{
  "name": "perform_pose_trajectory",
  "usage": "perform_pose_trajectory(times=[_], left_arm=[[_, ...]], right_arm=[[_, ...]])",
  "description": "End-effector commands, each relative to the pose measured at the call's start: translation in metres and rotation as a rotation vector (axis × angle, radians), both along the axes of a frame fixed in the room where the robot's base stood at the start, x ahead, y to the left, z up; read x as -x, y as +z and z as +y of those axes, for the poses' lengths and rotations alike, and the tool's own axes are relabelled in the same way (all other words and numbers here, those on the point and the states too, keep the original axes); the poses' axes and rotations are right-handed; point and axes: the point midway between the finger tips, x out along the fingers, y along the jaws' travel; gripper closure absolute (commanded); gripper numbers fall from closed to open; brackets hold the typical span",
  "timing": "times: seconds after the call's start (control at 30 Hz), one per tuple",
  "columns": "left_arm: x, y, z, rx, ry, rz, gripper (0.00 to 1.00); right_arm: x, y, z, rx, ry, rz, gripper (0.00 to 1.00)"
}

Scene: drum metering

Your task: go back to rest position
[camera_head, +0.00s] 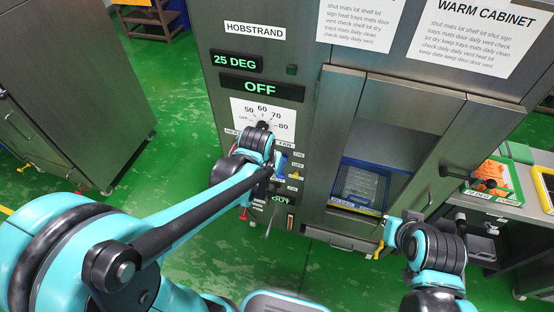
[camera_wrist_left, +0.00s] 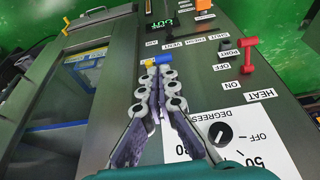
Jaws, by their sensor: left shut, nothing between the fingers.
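My left gripper (camera_wrist_left: 158,65) is shut with nothing between its fingers. In the left wrist view it stands in front of the cabinet's control panel, close to a blue part (camera_wrist_left: 166,58) that its tips partly cover. In the head view the left arm (camera_head: 190,210) reaches from the lower left to the panel, and its wrist hides part of it. My right arm (camera_head: 440,250) shows at the lower right, in front of the cabinet's lower right side. Its fingers cannot be made out.
The warm cabinet (camera_head: 400,100) has an open bay with a blue tray (camera_head: 360,185). Its displays read 25 DEG (camera_head: 236,62) and OFF (camera_head: 262,88). A black degrees dial (camera_wrist_left: 219,133) and red handle (camera_wrist_left: 248,52) are beside the left gripper. A side table (camera_head: 500,205) stands right.

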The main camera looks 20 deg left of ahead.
Motion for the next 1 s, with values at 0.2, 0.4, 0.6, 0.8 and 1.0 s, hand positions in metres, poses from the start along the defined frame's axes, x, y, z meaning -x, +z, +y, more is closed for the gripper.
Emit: perform_pose_trajectory(times=[0.2, 0.4, 0.6, 0.8, 1.0], left_arm=[[0.002, 0.002, 0.000, 0.000, 0.000, 0.000, 1.00], [0.009, 0.010, 0.002, 0.001, 0.003, -0.018, 1.00], [0.046, 0.039, 0.011, 0.004, 0.014, -0.095, 1.00], [0.088, 0.057, 0.020, 0.005, 0.027, -0.188, 1.00], [0.112, 0.060, 0.024, 0.004, 0.034, -0.246, 1.00]], right_arm=[[0.000, 0.001, 0.000, 0.000, 0.000, 0.000, 1.00], [0.000, -0.001, 0.000, 0.000, 0.000, 0.000, 1.00], [0.000, -0.008, 0.000, 0.000, 0.000, 0.000, 1.00], [0.000, -0.014, 0.000, 0.000, 0.000, 0.000, 1.00], [0.000, -0.017, 0.000, 0.000, 0.000, 0.000, 1.00]])
